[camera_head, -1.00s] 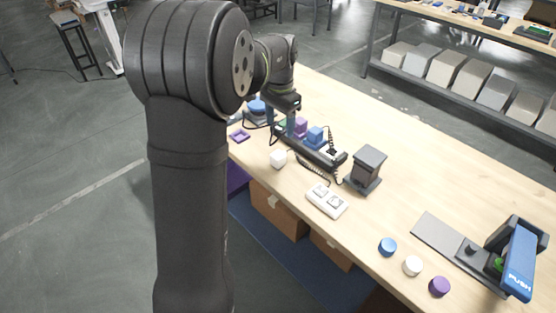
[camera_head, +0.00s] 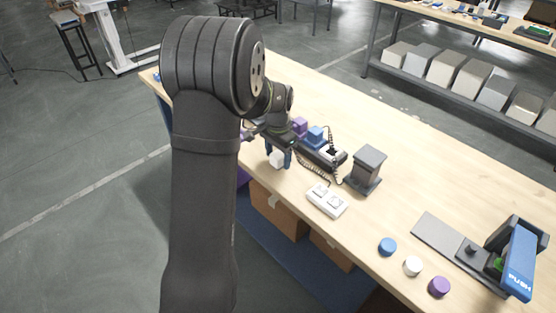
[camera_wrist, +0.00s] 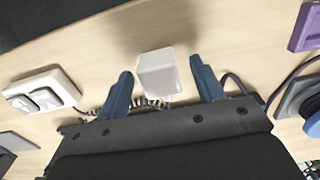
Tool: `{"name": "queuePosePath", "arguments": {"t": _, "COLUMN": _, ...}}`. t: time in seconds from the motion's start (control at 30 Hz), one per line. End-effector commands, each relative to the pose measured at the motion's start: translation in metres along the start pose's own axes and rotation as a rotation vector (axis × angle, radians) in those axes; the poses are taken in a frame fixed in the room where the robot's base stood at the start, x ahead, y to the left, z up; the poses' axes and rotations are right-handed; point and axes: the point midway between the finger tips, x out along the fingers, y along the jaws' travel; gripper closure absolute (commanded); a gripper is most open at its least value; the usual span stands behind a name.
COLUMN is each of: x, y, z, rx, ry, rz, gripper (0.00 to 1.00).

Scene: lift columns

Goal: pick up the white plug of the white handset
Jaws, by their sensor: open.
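The white plug (camera_wrist: 158,74) is a small white block on the wooden table, with a coiled cord at its end. In the wrist view it lies between the two blue fingers of my gripper (camera_wrist: 165,88), with a gap on each side. In the head view the plug (camera_head: 276,159) shows beside the blue fingers of my gripper (camera_head: 279,158), low over the table's near edge. My gripper is open and holds nothing. The white handset (camera_head: 334,154) rests in a dark cradle with blue and purple blocks beside it, and a coiled cord hangs from it.
Blue, white and purple caps (camera_head: 412,266) and a blue push lever (camera_head: 519,262) stand further right. A purple piece (camera_wrist: 305,27) lies at the right in the wrist view.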

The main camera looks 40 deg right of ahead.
Motion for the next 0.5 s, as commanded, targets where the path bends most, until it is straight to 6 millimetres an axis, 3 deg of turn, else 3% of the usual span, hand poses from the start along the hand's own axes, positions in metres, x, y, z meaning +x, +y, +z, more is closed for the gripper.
{"name": "queuePosePath", "arguments": {"t": 0.13, "x": -0.0003, "y": 0.0000, "z": 0.0000, "rx": 0.000, "ry": 0.000, "rz": 0.000, "gripper": 0.38}}
{"name": "queuePosePath", "arguments": {"t": 0.37, "x": -0.0005, "y": 0.0000, "z": 0.0000, "rx": 0.000, "ry": 0.000, "rz": 0.000, "gripper": 0.81}}
{"name": "queuePosePath", "arguments": {"t": 0.5, "x": -0.0007, "y": -0.0001, "z": -0.0001, "rx": 0.000, "ry": 0.000, "rz": 0.000, "gripper": 0.84}}
